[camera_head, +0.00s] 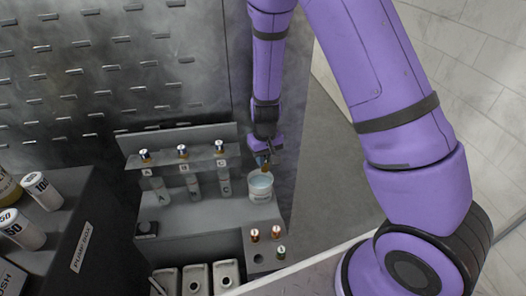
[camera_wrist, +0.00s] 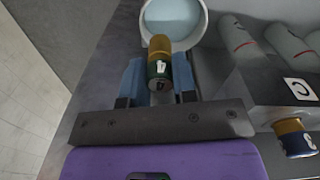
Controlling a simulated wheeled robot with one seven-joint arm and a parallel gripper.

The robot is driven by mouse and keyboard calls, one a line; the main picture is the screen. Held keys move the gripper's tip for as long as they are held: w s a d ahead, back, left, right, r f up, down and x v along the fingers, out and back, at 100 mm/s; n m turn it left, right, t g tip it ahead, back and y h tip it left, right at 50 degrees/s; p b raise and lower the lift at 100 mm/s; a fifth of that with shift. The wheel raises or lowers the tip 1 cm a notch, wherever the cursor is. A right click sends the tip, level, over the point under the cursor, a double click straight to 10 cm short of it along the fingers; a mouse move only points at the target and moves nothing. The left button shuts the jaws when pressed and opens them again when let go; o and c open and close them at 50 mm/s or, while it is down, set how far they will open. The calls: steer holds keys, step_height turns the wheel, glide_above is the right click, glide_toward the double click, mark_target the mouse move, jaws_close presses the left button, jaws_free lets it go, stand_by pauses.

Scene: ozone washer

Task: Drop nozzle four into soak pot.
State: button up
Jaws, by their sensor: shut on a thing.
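Nozzle four (camera_wrist: 159,48) has a brass-coloured end and a dark green end marked 4. My gripper (camera_wrist: 160,78) is shut on it, with a blue-grey finger on each side. The soak pot (camera_head: 261,193) is a white round pot with pale blue liquid in it. It shows in the wrist view at the top (camera_wrist: 202,30), with the nozzle's brass end in front of its near rim. In the head view my gripper (camera_head: 264,157) hangs over the pot, and the nozzle is small there. I cannot tell how far it is above the liquid.
A shelf (camera_head: 199,161) left of the pot carries several nozzles above tubes marked with letters. A block (camera_head: 258,255) with a few upright nozzles stands in front of the pot. The pump box (camera_head: 85,245) fills the lower left. Metal trays (camera_head: 197,282) lie at the front.

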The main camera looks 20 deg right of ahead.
mark_target(265, 168)
steer(key=shift+f, duration=2.6)
steer(key=o, duration=1)
steer(key=shift+r, duration=0.15)
step_height(265, 168, up, 11)
steer(key=shift+f, duration=0.2)
